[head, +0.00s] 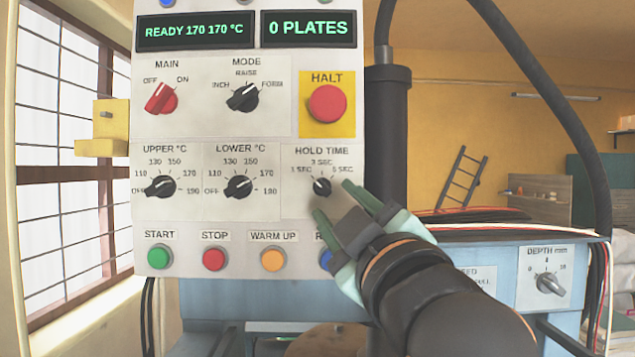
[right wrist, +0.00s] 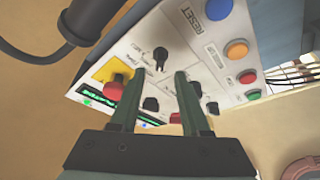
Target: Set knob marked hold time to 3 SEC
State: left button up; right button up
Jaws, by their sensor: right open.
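The HOLD TIME knob (head: 321,187) is a small black knob on the light control panel (head: 270,215), with marks 1 SEC, 3 SEC and 5 SEC around it. Its white pointer line appears to lean up and left, toward 1 SEC. My right gripper (head: 333,200) comes in from the lower right, open, with its green fingertips close to the knob, below and right of it. In the right wrist view the knob (right wrist: 160,57) shows just beyond and between the spread fingertips (right wrist: 160,74); contact cannot be seen. My left gripper is not in view.
The LOWER °C knob (head: 238,187) is left of the HOLD TIME knob. The red HALT button (head: 327,103) is above it. Below is a row of buttons; the blue one (head: 326,260) is partly hidden by my gripper. A dark post (head: 387,130) stands right of the panel.

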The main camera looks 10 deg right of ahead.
aim_at(324, 191)
jog(key=p+x, duration=0.1)
jog(key=x, duration=0.4)
jog(key=shift+w, duration=0.3)
grip_shut()
